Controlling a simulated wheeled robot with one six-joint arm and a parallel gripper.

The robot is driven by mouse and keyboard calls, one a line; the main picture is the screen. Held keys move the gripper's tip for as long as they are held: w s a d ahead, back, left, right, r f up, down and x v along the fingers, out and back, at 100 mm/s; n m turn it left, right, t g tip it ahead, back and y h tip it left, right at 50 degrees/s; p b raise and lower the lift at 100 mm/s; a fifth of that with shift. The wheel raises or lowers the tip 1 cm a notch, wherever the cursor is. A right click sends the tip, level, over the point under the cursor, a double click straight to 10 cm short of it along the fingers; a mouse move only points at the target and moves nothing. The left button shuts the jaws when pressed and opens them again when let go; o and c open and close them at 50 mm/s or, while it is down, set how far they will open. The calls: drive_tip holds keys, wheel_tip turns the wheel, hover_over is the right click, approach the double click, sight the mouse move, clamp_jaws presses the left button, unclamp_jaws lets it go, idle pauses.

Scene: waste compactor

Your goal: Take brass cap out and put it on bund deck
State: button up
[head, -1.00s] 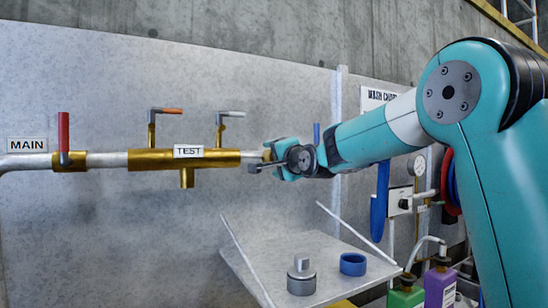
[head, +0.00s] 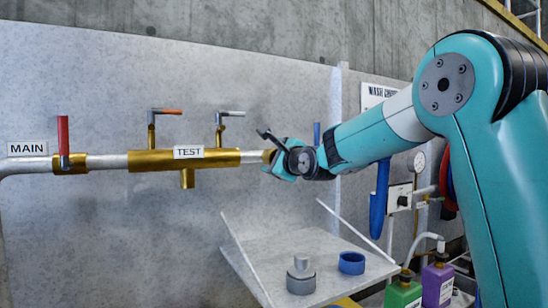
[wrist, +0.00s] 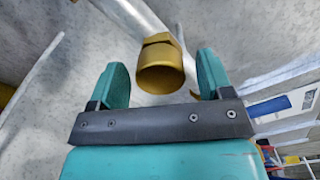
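The brass cap (wrist: 160,74) sits at the right end of the pipe, its round face toward the wrist camera. In the head view, a bit of the brass cap (head: 267,155) shows beside my gripper (head: 276,160), which hides the rest. In the wrist view my gripper (wrist: 162,60) is open, one teal finger on each side of the cap, with a visible gap on both sides. A pale grey deck (head: 330,243), apparently the bund deck, juts out below and to the right of the pipe end.
A grey stepped cylinder (head: 301,277) and a blue ring (head: 352,263) stand on the deck's front part; its back is clear. Valve levers rise above the brass TEST manifold (head: 215,157). A red lever (head: 63,138) marks MAIN. Green (head: 403,293) and purple (head: 438,285) containers stand right of the deck.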

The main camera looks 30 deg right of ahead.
drive_tip(key=c, duration=1)
drive_tip(key=n+b, duration=0.1)
drive_tip(key=n, duration=0.2)
drive_tip(key=shift+f+b, duration=0.2)
drive_tip(key=shift+b, duration=0.15)
drive_tip(key=shift+r+n, duration=0.2)
drive_tip(key=shift+n, duration=0.9)
drive_tip(key=shift+b, duration=0.3)
drive_tip(key=shift+f+n+b, duration=0.15)
drive_tip(key=shift+n+b, duration=0.5)
drive_tip(key=shift+n, duration=0.45)
drive_tip(key=shift+s, duration=0.1)
